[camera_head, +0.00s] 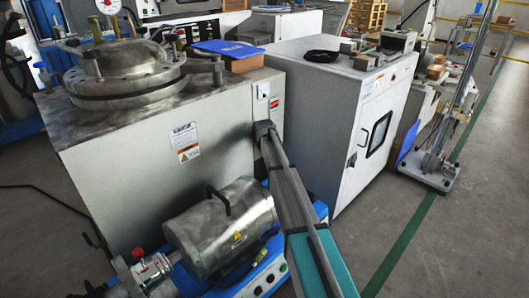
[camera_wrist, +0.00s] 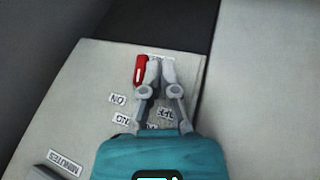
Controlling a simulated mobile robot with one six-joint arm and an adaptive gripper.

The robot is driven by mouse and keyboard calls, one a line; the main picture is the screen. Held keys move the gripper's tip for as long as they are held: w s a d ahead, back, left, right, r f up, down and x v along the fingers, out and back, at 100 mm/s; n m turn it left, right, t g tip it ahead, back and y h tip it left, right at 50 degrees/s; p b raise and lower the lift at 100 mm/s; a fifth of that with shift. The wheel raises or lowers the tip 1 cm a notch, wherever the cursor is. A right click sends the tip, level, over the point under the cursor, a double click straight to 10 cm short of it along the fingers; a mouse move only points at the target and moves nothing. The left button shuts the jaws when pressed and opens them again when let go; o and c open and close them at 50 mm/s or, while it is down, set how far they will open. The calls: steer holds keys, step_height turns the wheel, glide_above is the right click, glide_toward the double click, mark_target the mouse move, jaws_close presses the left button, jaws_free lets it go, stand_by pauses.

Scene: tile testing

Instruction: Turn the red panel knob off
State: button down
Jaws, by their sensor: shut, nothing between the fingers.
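The red panel knob (camera_wrist: 139,71) is a small red lever with a pale mark on its face, near the far end of the light panel (camera_wrist: 85,85) in the wrist view. My gripper (camera_wrist: 161,73) is shut and empty, its fingertips just right of the knob. The left fingertip is against or very close to the knob; I cannot tell if they touch. An "ON" label (camera_wrist: 118,99) and a partly covered "OFF" label (camera_wrist: 165,114) lie nearer. In the head view, a red part (camera_head: 274,103) shows on the grey cabinet (camera_head: 120,160), beside the end of my arm.
A white cabinet with a dark window (camera_head: 315,110) stands right of the grey one. A steel cylinder machine (camera_head: 225,225) sits low in front. A blue clipboard (camera_head: 228,47) lies on top. Open floor (camera_head: 450,240) is at the right.

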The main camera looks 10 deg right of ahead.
steer(key=shift+d+f+b, duration=0.1)
steer(key=shift+f+b, duration=0.65)
steer(key=shift+f, duration=0.15)
steer(key=shift+r, duration=0.1)
stand_by(0.8)
steer(key=shift+w+r+p, duration=0.1)
steer(key=shift+r+p, duration=0.6)
steer(key=shift+p, duration=0.15)
steer(key=s+a+r+p, duration=0.3)
steer(key=s+a, duration=0.5)
steer(key=s, duration=0.2)
steer(key=shift+a, duration=0.15)
steer(key=shift+r, duration=0.1)
